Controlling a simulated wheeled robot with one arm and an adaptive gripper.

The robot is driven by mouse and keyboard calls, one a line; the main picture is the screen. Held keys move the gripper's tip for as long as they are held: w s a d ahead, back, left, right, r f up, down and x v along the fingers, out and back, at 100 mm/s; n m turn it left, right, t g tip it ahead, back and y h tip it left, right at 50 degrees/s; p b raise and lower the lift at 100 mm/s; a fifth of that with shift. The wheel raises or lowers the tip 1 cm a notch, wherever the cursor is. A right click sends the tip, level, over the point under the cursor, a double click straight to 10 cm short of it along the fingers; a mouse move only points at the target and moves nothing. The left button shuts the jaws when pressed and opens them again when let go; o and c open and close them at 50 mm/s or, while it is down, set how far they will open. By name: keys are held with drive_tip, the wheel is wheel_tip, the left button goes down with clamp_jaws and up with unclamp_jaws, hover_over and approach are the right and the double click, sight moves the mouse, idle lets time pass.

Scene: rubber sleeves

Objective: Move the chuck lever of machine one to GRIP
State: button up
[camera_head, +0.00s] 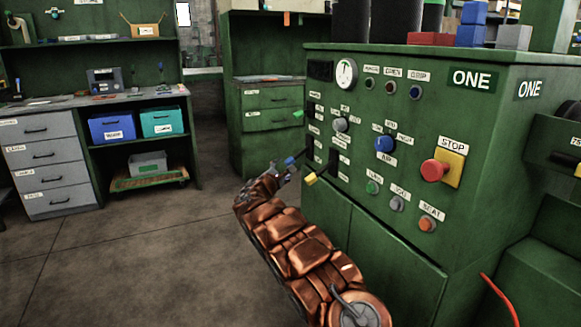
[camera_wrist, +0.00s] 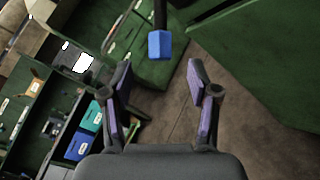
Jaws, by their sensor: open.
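Machine one (camera_head: 480,150) is a green cabinet at the right of the head view, with ONE plates and a control panel. Several short levers stick out at the panel's left edge: one green-tipped (camera_head: 298,114), one blue-tipped (camera_head: 290,161) and one yellow-tipped (camera_head: 311,180). Their small labels are too blurred to tell which is the chuck lever. My gripper (camera_head: 279,172) is beside the blue and yellow tips. In the wrist view my gripper (camera_wrist: 159,68) is open and empty. A blue lever tip (camera_wrist: 160,45) on a dark rod lies just ahead, between the fingertip lines, apart from both pads.
The panel also carries a red STOP button (camera_head: 434,170), a blue knob (camera_head: 384,143) and a gauge (camera_head: 346,74). A green workbench (camera_head: 100,98) with blue (camera_head: 112,127) and teal (camera_head: 162,122) bins stands at the left. Floor between is clear.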

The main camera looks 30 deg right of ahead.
sight(288, 163)
drive_tip(key=shift+x, duration=1)
drive_tip(key=shift+w+d, duration=0.45)
drive_tip(key=shift+d, duration=0.05)
drive_tip(key=shift+w+d, duration=0.45)
drive_tip(key=shift+d, duration=0.1)
drive_tip(key=shift+w+d, duration=0.15)
drive_tip(key=shift+d, duration=0.1)
drive_tip(key=shift+w+d+p, duration=0.3)
drive_tip(key=shift+w+d, duration=0.15)
drive_tip(key=shift+w, duration=0.1)
drive_tip(key=shift+w+d, duration=0.2)
drive_tip(key=shift+d, duration=0.2)
